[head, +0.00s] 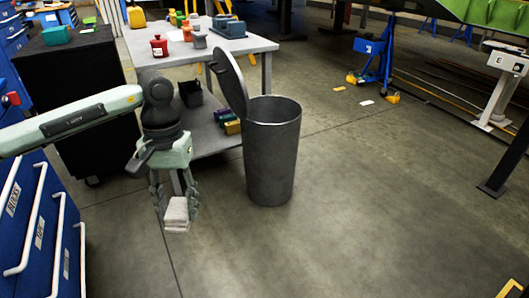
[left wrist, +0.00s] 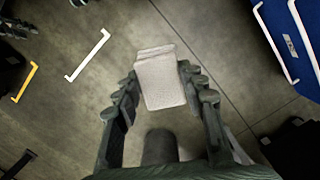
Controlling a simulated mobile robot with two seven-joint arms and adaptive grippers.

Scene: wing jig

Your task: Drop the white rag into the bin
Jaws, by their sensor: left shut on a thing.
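The white rag (head: 176,214) is a folded, pale cloth held in the air between the fingers of my left gripper (head: 176,200) in the head view. In the left wrist view the rag (left wrist: 161,80) sits between the two dark fingers of the left gripper (left wrist: 165,88). The bin (head: 271,150) is a tall grey metal cylinder standing on the floor to the right of the gripper. Its lid (head: 230,82) stands open, tilted up on the left side. The gripper is apart from the bin.
A grey table (head: 255,43) with colored containers stands behind the bin, with more items on its lower shelf. A blue drawer cabinet (head: 35,225) is at the lower left, and a black cabinet (head: 78,100) is behind my arm.

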